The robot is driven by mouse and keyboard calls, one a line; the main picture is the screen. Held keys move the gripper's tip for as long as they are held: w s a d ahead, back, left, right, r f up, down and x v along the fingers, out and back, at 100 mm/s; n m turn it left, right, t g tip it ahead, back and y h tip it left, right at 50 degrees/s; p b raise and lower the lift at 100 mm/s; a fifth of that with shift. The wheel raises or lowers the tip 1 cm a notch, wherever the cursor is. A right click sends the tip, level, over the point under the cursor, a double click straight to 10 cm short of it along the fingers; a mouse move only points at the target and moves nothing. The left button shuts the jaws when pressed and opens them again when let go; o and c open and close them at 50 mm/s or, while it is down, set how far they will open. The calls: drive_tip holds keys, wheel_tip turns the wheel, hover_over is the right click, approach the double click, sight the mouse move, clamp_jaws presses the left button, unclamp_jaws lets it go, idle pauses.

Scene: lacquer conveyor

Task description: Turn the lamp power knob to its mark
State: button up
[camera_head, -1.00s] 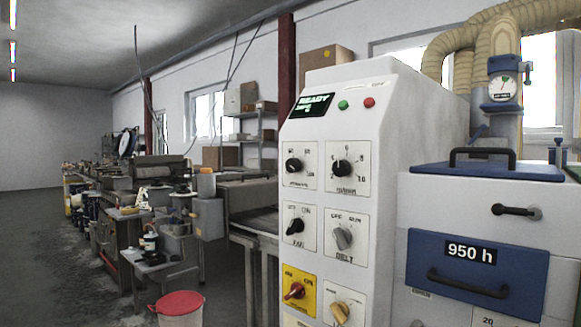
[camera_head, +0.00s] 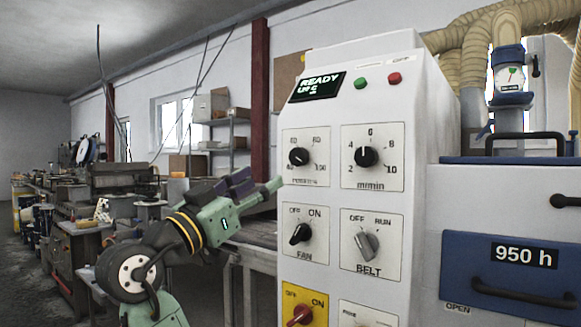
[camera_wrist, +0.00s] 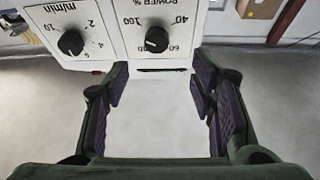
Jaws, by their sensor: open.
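The lamp power knob (camera_head: 298,156) is a black round knob on the upper left plate of the white control cabinet (camera_head: 352,298). In the wrist view the lamp power knob (camera_wrist: 157,39) sits on a plate lettered POWER %, with numbers around it. I cannot tell its target mark from the scale. My gripper (camera_head: 274,186) is in front of the cabinet, left of and below the knob. In the wrist view my gripper (camera_wrist: 158,88) is open and empty, its dark pads spread apart. The knob lies beyond the fingertips, not between them.
The m/min knob (camera_head: 367,156) is right of the power knob. The fan knob (camera_head: 300,233), belt knob (camera_head: 366,245) and a red knob on yellow (camera_head: 300,314) are below. Green (camera_head: 360,83) and red (camera_head: 394,78) buttons sit above. A conveyor table (camera_head: 255,236) stands behind my arm.

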sight(295, 159)
drive_tip(key=p+x, duration=0.3)
drive_tip(key=x, duration=0.6)
drive_tip(key=shift+d+r, duration=0.1)
drive_tip(key=shift+d, duration=0.2)
drive_tip(key=shift+w+d+r, duration=0.2)
drive_tip(key=shift+w+d, duration=0.25)
drive_tip(key=shift+w, duration=0.1)
drive_tip(key=c, duration=1.1)
drive_tip(key=shift+c, duration=0.2)
